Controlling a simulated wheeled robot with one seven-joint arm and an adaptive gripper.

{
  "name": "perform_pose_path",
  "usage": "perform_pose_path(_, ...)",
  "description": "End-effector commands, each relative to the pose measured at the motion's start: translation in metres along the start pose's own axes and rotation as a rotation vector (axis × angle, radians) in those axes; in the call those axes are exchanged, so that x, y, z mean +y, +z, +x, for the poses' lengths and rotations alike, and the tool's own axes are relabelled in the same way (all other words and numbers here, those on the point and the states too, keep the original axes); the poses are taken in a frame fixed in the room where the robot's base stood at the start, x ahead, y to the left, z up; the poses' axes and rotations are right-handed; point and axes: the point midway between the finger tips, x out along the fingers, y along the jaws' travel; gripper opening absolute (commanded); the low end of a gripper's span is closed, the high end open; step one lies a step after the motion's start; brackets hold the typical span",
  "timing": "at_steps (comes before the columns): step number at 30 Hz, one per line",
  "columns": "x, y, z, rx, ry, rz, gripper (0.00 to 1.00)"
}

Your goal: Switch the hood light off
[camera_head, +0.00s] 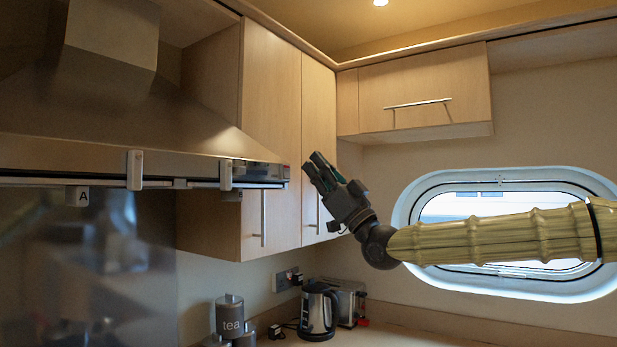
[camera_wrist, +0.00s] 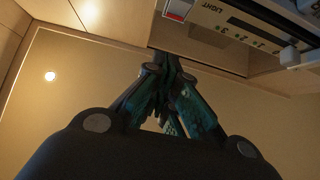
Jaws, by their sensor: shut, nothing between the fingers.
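The range hood (camera_head: 190,135) fills the left of the head view, with a small control panel (camera_head: 262,172) at the right end of its front edge. My gripper (camera_head: 314,162) is just right of that end, fingers pointing up and left. Its fingers are shut and empty. In the wrist view, the fingertips (camera_wrist: 166,60) reach close below the panel (camera_wrist: 235,22). A red and white switch (camera_wrist: 178,9) sits beside the word LIGHT, just above the fingertips. I cannot tell whether they touch the panel. A slot with numbers runs along the panel. Warm light shows on the hood's sloping face.
Wooden cupboards (camera_head: 270,125) stand behind the hood, and another cupboard (camera_head: 425,92) hangs at the back right. A kettle (camera_head: 318,312), a toaster (camera_head: 350,300) and a tea canister (camera_head: 230,318) stand on the counter below. An oval porthole (camera_head: 408,205) is behind my arm.

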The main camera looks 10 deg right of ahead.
Motion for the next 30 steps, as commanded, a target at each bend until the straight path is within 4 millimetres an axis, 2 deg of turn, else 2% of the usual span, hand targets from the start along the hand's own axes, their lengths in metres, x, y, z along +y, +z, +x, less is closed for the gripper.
perform_pose_path(1,0.000,0.003,-0.016,-0.001,0.002,0.002,0.00)
perform_pose_path(3,0.000,0.000,-0.028,0.000,0.002,0.002,0.00)
perform_pose_path(13,0.000,-0.011,-0.080,0.000,0.001,0.002,0.00)
perform_pose_path(20,-0.001,-0.013,-0.095,-0.001,0.001,0.002,0.00)
perform_pose_path(30,-0.001,-0.014,-0.096,-0.001,0.001,0.001,0.00)
